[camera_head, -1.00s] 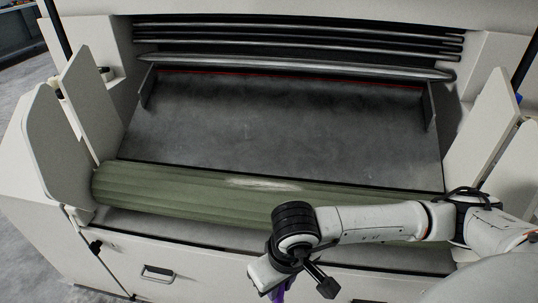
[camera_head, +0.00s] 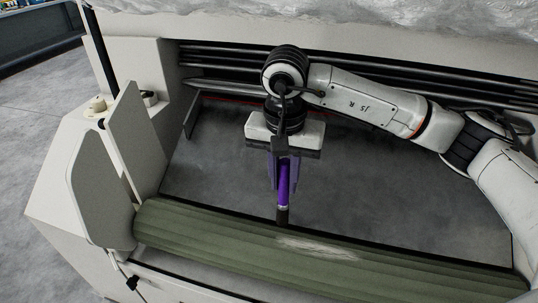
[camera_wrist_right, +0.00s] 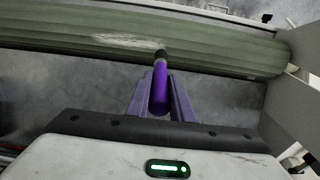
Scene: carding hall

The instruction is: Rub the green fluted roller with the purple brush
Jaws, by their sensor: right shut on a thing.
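The green fluted roller (camera_head: 210,237) lies across the front of the machine, with a whitish fibrous patch (camera_head: 318,247) on it near the middle. My right gripper (camera_head: 284,190) is shut on the purple brush (camera_head: 283,183), whose dark end points toward the roller. In the head view the dark end is just behind the roller's back edge, close to the white patch. The right wrist view also shows the brush (camera_wrist_right: 159,88) between the fingers, its tip near the roller (camera_wrist_right: 215,50). I cannot tell whether the tip touches the roller. My left gripper is not in view.
A grey metal plate (camera_head: 215,165) lies behind the roller, below several dark horizontal bars (camera_head: 215,64). Upright pale side plates (camera_head: 97,195) stand at the roller's left end. White fleecy material (camera_head: 330,18) shows along the top. Open floor lies at far left.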

